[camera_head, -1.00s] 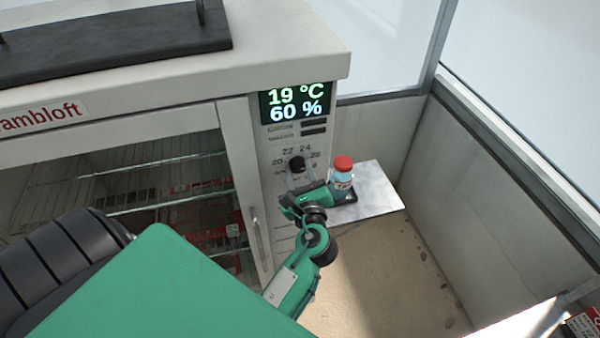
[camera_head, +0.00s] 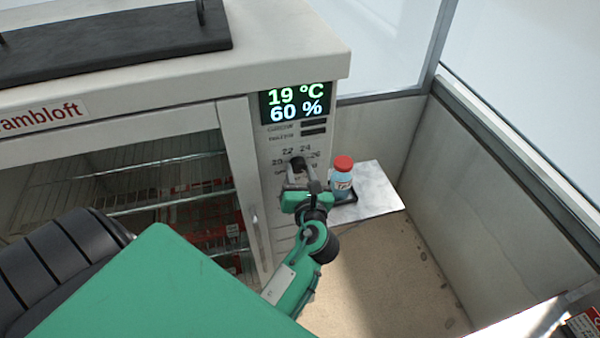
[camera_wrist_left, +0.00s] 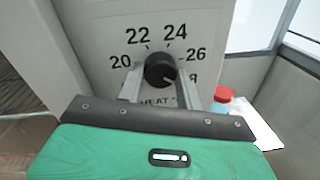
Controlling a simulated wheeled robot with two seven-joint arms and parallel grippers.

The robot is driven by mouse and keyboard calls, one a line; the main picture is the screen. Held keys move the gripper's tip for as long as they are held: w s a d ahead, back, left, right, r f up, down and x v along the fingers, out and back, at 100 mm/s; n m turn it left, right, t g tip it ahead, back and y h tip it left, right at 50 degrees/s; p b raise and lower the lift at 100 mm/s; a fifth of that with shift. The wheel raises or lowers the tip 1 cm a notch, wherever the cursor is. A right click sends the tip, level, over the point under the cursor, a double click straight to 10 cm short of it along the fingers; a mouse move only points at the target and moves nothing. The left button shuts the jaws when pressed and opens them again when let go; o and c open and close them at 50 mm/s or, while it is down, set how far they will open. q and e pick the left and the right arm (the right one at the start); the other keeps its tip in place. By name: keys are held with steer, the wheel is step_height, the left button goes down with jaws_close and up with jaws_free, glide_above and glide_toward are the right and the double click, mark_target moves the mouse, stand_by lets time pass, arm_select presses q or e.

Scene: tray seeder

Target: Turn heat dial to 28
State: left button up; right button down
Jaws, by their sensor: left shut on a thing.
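The heat dial (camera_wrist_left: 160,70) is a round black knob on the white front panel, with numbers 20, 22, 24 and 26 around it. A label ending in 8 is partly hidden by a finger. A pale mark on the dial seems to face lower right, toward that label. My left gripper (camera_head: 297,172) is shut on the dial, one finger on each side; its fingers also show in the left wrist view (camera_wrist_left: 160,82). The dial shows between the fingertips in the head view (camera_head: 297,162). My right gripper is not in view.
The display (camera_head: 296,102) above reads 19 °C and 60 %. A red-capped bottle (camera_head: 342,178) stands on a metal shelf (camera_head: 378,190) close to the right of my left gripper. The glass door's handle (camera_head: 256,235) is to the left.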

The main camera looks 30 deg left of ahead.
arm_select(q)
steer(key=shift+f, duration=0.2)
steer(key=o, duration=1)
steer(key=shift+r, duration=0.1)
